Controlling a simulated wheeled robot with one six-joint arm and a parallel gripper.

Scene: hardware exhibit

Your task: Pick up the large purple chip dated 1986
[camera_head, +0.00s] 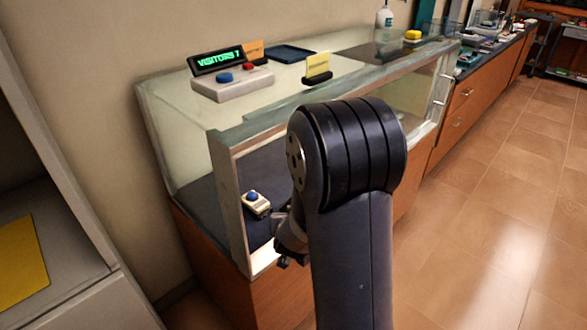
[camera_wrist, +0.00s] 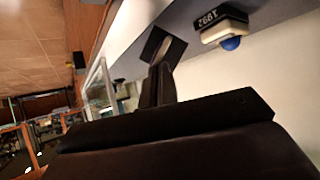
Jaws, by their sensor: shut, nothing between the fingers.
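I cannot make out a purple chip or the date 1986 in either view. My gripper (camera_head: 285,250) is at the open end of the glass display case (camera_head: 234,205), partly hidden behind my arm. In the wrist view my gripper's dark fingers (camera_wrist: 158,80) are shut and appear empty. A small pale device with a blue button (camera_head: 257,204) stands on the dark floor inside the case, a little beyond the gripper. It also shows in the wrist view (camera_wrist: 222,30), beside a dark label reading 1992, apart from the fingers.
A white cabinet (camera_head: 60,260) is at left. The tiled floor (camera_head: 480,200) at right is clear.

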